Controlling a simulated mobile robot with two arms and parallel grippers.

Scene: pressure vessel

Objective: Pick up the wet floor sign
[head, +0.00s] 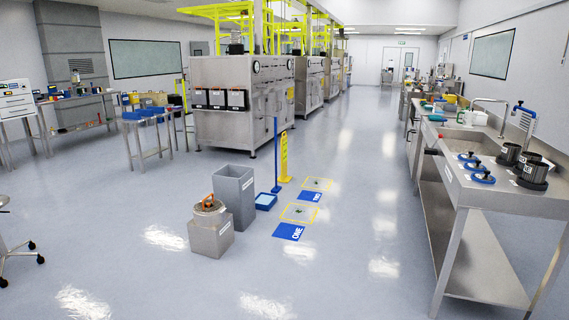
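The wet floor sign (284,158) is a narrow yellow upright stand on the grey floor near the middle of the head view. It stands just right of a blue dustpan with a tall handle, in front of the large steel machine. Nothing hides most of it. Neither of my grippers shows in the head view.
A blue dustpan (265,201), a grey bin (234,196) and a steel box with a round top (211,236) stand in front. Blue mats (288,232) mark the floor. A steel sink bench (484,185) runs along the right.

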